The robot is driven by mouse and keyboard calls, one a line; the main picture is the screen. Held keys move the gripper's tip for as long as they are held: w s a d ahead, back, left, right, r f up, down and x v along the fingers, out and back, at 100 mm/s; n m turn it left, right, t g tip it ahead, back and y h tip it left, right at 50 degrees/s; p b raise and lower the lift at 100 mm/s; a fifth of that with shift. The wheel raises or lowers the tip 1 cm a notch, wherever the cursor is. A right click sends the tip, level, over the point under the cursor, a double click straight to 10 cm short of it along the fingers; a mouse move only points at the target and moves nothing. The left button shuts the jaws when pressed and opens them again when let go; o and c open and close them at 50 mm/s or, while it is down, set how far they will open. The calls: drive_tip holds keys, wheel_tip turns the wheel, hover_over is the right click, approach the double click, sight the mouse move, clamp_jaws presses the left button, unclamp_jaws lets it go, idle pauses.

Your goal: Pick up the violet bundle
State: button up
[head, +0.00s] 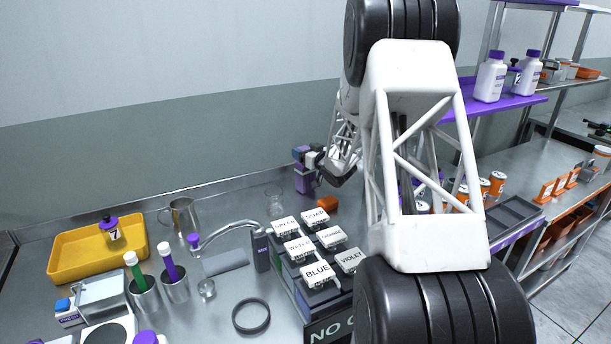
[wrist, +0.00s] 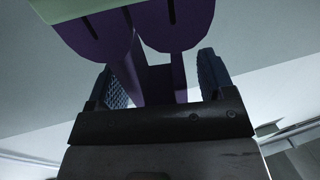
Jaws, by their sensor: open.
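The violet bundle (wrist: 150,28) fills the top middle of the wrist view, with rounded violet ends, dark slots and a pale green-grey band across it. My gripper (wrist: 162,78) is open, with one dark blue finger pad on each side of a narrower violet part. I cannot tell whether either pad touches it. In the head view the violet bundle (head: 303,181) is small and stands upright at the back of the bench, and my gripper (head: 314,160) is at its upper right. My arm hides part of the area to its right.
A rack of labelled lids, including one marked VIOLET (head: 350,260), stands in front. An orange item (head: 327,203) and a clear glass (head: 274,197) are close to the bundle. A metal mug (head: 183,217) and yellow tray (head: 70,254) are at left. The wall is behind.

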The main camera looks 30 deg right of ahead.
drive_tip(key=shift+c, duration=0.3)
drive_tip(key=c, duration=1.3)
drive_tip(key=shift+r, duration=0.1)
drive_tip(key=shift+r, duration=4.95)
